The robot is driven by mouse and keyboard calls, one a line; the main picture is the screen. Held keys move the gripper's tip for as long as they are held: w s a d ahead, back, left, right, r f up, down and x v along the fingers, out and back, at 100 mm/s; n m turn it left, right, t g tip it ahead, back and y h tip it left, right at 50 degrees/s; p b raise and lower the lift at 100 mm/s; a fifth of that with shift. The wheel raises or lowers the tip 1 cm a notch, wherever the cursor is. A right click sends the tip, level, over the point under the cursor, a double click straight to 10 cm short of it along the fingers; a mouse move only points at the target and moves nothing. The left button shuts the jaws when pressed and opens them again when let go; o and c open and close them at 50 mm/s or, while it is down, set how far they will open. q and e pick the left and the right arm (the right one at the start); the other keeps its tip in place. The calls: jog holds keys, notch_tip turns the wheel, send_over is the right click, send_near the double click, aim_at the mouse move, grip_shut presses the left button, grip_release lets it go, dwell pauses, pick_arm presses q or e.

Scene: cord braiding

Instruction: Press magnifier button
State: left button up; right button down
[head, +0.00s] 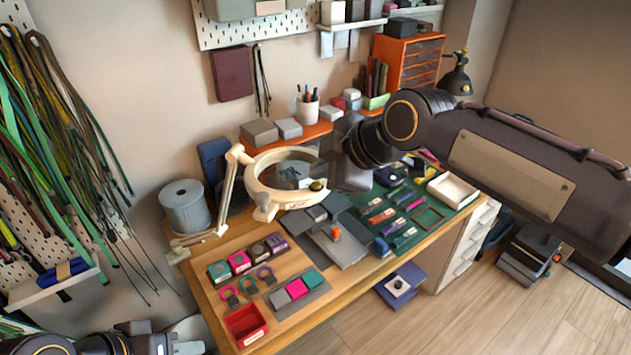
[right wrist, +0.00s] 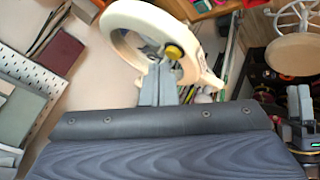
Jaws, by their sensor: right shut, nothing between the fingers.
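The magnifier is a cream ring on a jointed arm. Its ring (head: 255,190) stands above the left part of the bench in the head view, and it fills the top of the right wrist view (right wrist: 120,22). The yellow button (head: 317,185) is a small round knob at the ring; it also shows in the right wrist view (right wrist: 173,52). My right gripper (right wrist: 158,66) is shut and empty, its grey fingertips close beside the button. I cannot tell whether they touch it. My left gripper (head: 188,338) is low at the bottom left, away from the magnifier; its jaws are unclear.
The wooden bench (head: 225,315) holds a grey spool (head: 186,207), a red tray (head: 246,325), colored blocks and a green mat with tools. A pen cup (head: 308,108) and orange drawers (head: 408,62) stand behind. Cords hang at left.

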jog(key=shift+f, duration=0.15)
dwell(0.5)
jog(key=shift+f+b, duration=0.3)
jog(key=shift+b, duration=0.15)
jog(key=shift+r, duration=0.45)
jog(key=shift+p, duration=0.3)
notch_tip(320, 180, up, 6)
jog(key=p, duration=0.4)
jog(key=shift+p, duration=0.3)
